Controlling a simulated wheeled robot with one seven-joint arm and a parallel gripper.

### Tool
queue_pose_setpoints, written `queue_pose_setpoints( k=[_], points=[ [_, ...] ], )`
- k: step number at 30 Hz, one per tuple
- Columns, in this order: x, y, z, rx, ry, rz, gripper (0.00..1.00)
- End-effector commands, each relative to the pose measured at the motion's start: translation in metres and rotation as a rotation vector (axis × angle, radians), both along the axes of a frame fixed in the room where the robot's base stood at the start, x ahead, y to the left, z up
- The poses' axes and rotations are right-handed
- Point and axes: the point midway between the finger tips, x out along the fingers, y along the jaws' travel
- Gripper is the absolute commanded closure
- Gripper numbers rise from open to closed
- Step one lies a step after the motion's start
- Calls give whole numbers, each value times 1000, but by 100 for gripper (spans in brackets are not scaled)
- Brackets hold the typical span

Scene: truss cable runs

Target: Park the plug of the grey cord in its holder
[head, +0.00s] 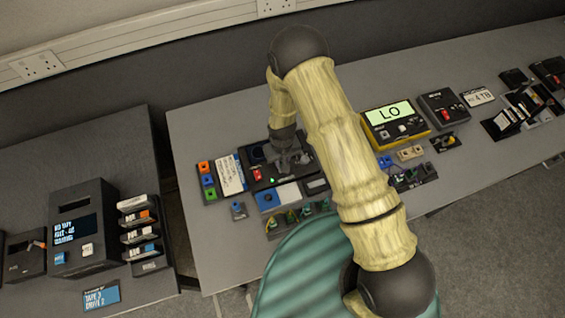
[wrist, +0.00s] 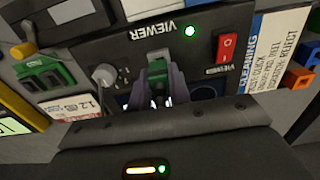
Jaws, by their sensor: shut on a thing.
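My gripper (wrist: 163,88) is low over the black device marked VIEWER (wrist: 110,50). Its two fingers are closed around a small green piece, probably a plug (wrist: 158,68); whether this belongs to the grey cord I cannot tell. A round grey part (wrist: 105,75) sits just left of the fingers in the wrist view. The fingers and palm hide the seat below the held piece. In the head view my gripper (head: 288,155) is over the same viewer box (head: 262,178), and the held piece is too small to make out. I cannot single out the holder.
The viewer has a red switch (wrist: 228,47) and a lit green lamp (wrist: 190,30). A row of green-topped parts (head: 300,216) stands at the table's front. A yellow meter reading LO (head: 390,113) is to the right. My arm covers the table's middle.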

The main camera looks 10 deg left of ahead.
Motion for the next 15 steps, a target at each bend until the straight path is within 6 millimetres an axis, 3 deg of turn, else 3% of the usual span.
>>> queue_pose_setpoints(
  k=[15],
  points=[
    [0, 0, 22, 0, 0, 0, 100]
  ],
)
